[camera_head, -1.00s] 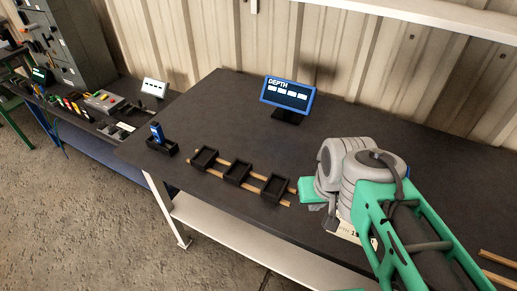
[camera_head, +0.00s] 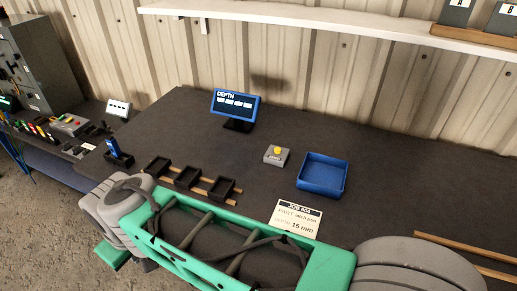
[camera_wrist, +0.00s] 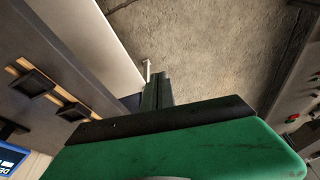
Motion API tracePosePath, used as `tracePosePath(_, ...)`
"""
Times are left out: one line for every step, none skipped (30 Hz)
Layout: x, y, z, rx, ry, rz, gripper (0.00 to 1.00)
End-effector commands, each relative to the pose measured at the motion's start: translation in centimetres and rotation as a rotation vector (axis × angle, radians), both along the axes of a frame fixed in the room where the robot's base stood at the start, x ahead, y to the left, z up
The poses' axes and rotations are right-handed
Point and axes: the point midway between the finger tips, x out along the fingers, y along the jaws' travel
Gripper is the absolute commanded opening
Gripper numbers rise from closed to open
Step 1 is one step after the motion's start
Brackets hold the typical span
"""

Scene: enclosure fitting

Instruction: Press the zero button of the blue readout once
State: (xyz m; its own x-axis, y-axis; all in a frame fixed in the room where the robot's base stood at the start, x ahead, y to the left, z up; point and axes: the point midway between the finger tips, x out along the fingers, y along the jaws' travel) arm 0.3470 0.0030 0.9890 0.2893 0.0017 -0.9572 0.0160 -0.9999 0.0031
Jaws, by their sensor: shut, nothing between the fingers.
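The blue readout (camera_head: 235,104), marked DEPTH with a row of white dashes, stands at the back of the dark bench; its edge also shows at the lower left of the wrist view (camera_wrist: 12,158). The zero button (camera_head: 277,150) is a yellow cap on a small grey box marked ZERO, right of the readout and left of a blue tray. My gripper's green body (camera_head: 112,255) shows at the lower left of the head view, off the bench's front edge, away from the button. In the wrist view my gripper (camera_wrist: 158,88) has its dark fingers together and empty, over the floor.
A blue tray (camera_head: 323,190) lies right of the button. A job card (camera_head: 298,218) reads latch pin, 15 mm. Three black trays (camera_head: 188,178) sit on wooden rails, with a blue device (camera_head: 114,148) in a holder to their left. A white shelf (camera_head: 330,17) hangs above.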

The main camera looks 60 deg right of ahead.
Motion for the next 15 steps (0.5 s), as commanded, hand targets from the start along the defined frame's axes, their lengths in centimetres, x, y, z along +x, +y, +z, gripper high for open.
tracePosePath(0.0,0.0,0.0,0.0,0.0,0.0,0.0)
tracePosePath(0.0,0.0,0.0,0.0,0.0,0.0,0.0)
tracePosePath(0.0,0.0,0.0,0.0,0.0,0.0,0.0)
tracePosePath(0.0,0.0,0.0,0.0,0.0,0.0,0.0)
tracePosePath(0.0,0.0,0.0,0.0,0.0,0.0,0.0)
tracePosePath(0.0,0.0,0.0,0.0,0.0,0.0,0.0)
tracePosePath(0.0,0.0,0.0,-0.001,0.0,-0.001,0.0)
tracePosePath(0.2,-0.2,0.1,-0.001,-0.001,-0.006,0.0)
tracePosePath(0.5,-0.6,0.4,-0.004,-0.004,-0.018,0.0)
tracePosePath(0.9,-1.1,0.6,-0.008,-0.007,-0.033,0.0)
tracePosePath(1.4,-1.7,0.9,-0.012,-0.011,-0.052,0.0)
tracePosePath(2.3,-2.6,1.4,-0.021,-0.021,-0.085,0.0)
tracePosePath(3.1,-3.6,1.8,-0.031,-0.028,-0.114,0.0)
tracePosePath(4.0,-5.0,2.3,-0.043,-0.037,-0.15,0.0)
tracePosePath(5.2,-7.2,2.9,-0.061,-0.049,-0.2,0.0)
